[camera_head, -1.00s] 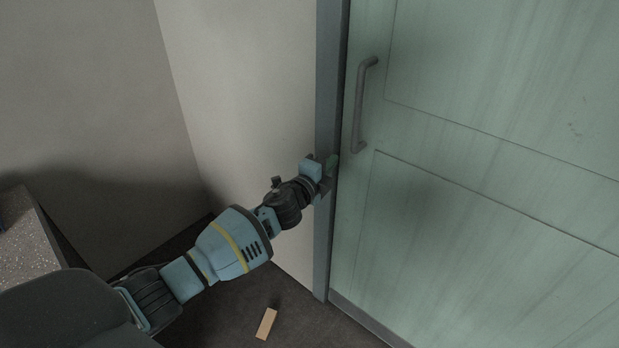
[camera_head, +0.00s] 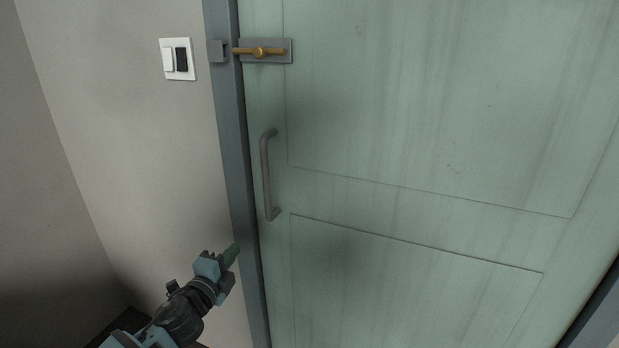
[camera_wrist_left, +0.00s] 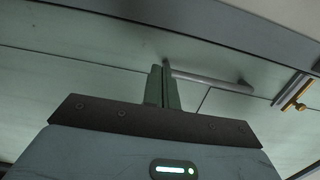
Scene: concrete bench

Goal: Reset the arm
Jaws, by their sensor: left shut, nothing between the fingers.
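My left arm comes in from the lower left in the head view. Its gripper (camera_head: 231,255) is in front of the door frame, below and left of the grey door handle (camera_head: 268,175). The gripper's fingers (camera_wrist_left: 163,87) also show in the left wrist view, shut together with nothing between them. Beyond them in that view are the pale green door and the handle (camera_wrist_left: 215,80). My right gripper is not in view.
A white switch plate (camera_head: 177,60) is on the wall. The grey-blue door frame (camera_head: 228,130) stands beside the arm.

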